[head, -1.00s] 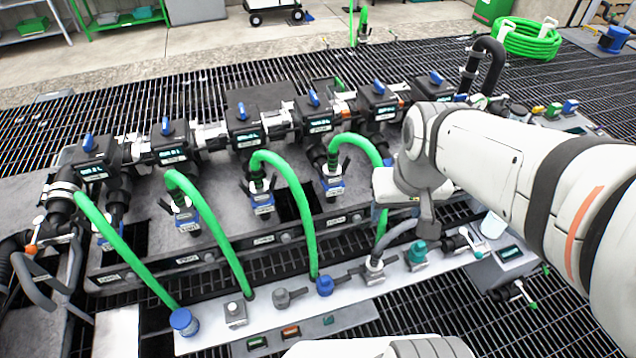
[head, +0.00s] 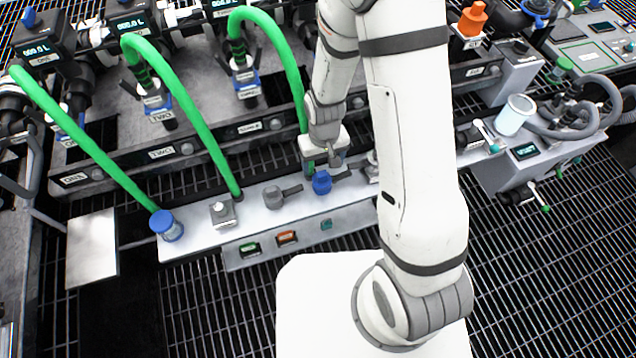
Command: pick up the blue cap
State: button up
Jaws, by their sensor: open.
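A small blue cap (head: 322,183) with a dark side handle sits on the pale strip panel (head: 205,247), right of a similar grey piece. A second round blue-topped piece (head: 168,224) stands at the panel's left end, at the foot of a green hose. My gripper (head: 326,166) points down just above and behind the handled blue cap in the picture. It is open and holds nothing that I can see. Its fingertips are small and partly hidden, so I cannot tell whether they touch the cap.
Green hoses (head: 182,105) arch from the manifold to the panel, one right beside my gripper. A grey handled piece (head: 273,197) and a square grey fitting (head: 222,211) stand left of the cap. A pale cup (head: 514,115) stands at right. Dark grating lies in front.

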aim_at(322, 174)
notch_tip(322, 174, down, 8)
jog(key=shift+w+a+r+b, duration=0.1)
jog(key=shift+r+b, duration=0.05)
jog(key=shift+b, duration=0.7)
jog(key=c, duration=1.1)
jog(key=shift+r, duration=0.15)
jog(key=shift+c, duration=0.2)
jog(key=shift+r, duration=0.55)
jog(key=s+d+p, duration=0.2)
jog(key=s+p, duration=0.5)
jog(key=s, duration=0.1)
jog(key=s+d+p, duration=0.3)
jog(key=s+p, duration=0.5)
jog(key=s, duration=0.1)
jog(key=shift+s+r, duration=0.15)
